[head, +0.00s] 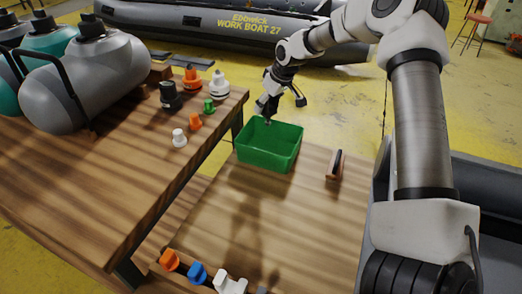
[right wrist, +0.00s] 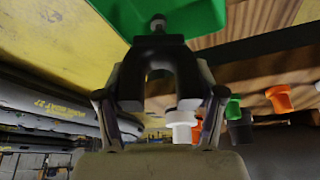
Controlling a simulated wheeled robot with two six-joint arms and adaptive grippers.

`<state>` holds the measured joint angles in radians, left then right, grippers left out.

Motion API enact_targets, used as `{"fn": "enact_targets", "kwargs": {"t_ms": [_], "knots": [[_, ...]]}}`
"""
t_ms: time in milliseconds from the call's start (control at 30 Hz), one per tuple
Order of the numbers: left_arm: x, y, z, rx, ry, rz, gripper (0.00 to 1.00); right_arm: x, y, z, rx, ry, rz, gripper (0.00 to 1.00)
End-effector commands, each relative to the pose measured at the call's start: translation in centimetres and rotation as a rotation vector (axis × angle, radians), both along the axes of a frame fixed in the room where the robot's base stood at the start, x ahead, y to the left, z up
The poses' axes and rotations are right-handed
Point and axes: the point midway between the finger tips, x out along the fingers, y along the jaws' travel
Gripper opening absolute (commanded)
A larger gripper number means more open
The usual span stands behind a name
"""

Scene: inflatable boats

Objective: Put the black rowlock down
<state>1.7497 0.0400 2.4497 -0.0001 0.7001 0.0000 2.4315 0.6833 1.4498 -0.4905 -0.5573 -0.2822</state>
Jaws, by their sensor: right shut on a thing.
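My right gripper (head: 268,108) is above the far left rim of a green bin (head: 270,160) in the head view. In the right wrist view the gripper (right wrist: 162,88) is shut on the black rowlock (right wrist: 160,52), a U-shaped fork with a short pin. Its two arms lie between the fingers, and the pin points towards the green bin (right wrist: 190,18). In the head view the rowlock is small and mostly hidden by the gripper. The bin's visible inside looks empty. My left gripper is not in view.
The bin stands on a wooden table (head: 260,215) beside a wooden block with a dark insert (head: 335,165). Orange (head: 170,260), blue (head: 197,272) and white (head: 229,282) pieces line the near edge. Several caps and a grey tube (head: 90,85) occupy the left table.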

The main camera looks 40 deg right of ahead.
Motion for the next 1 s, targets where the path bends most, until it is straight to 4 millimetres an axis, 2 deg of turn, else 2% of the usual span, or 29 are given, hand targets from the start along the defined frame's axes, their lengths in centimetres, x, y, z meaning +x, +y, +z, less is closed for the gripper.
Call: {"fn": "enact_targets", "kwargs": {"t_ms": [67,200,533,1000], "knots": [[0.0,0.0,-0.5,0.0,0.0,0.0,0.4,-0.3,-0.6,-1.0,0.0,0.005,0.0,0.3],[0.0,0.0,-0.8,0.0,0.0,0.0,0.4,-0.4,-0.6,-4.2,0.0,0.009,0.0,0.3],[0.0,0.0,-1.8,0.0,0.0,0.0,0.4,-0.3,-0.5,-9.5,0.0,0.007,0.0,0.3],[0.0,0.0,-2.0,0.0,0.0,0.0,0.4,-0.3,-0.5,-10.5,0.0,0.004,0.0,0.3]]}}
